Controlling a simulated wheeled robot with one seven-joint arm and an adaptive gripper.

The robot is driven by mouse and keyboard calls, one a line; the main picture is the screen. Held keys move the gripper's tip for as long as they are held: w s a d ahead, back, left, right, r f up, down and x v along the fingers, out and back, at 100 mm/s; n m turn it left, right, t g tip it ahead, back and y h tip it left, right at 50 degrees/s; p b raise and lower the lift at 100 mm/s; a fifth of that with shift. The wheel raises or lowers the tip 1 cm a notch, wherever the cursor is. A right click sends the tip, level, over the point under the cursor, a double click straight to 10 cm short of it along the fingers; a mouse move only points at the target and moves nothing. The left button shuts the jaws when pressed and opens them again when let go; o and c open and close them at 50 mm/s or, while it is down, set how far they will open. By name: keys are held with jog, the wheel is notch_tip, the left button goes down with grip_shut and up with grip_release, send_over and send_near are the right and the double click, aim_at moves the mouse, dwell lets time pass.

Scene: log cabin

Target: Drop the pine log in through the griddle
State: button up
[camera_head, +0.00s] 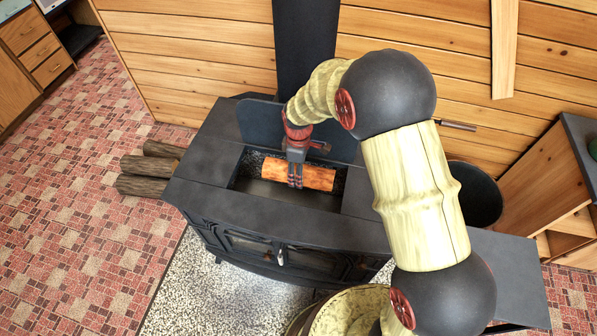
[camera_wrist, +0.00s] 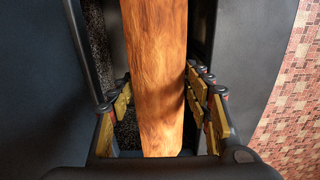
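The pine log (camera_head: 270,172) is orange-brown and lies lengthwise within the open top of the dark stove, roughly level. My gripper (camera_head: 296,183) points down into the opening, its fingers across the middle of the log. The firebox floor below the log is partly hidden.
Several dark logs (camera_head: 148,183) lie on the floor left of the stove. A black stovepipe (camera_head: 305,45) rises behind it. A dark bucket (camera_head: 474,195) stands to the right, near a wooden cabinet (camera_head: 545,185). The tiled floor at left is mostly clear.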

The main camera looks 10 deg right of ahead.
jog(key=o, duration=0.5)
notch_tip(320, 180, up, 8)
jog(key=p, duration=0.5)
jog(key=shift+r+p, duration=0.15)
jog(key=shift+p, duration=0.2)
dwell(0.4)
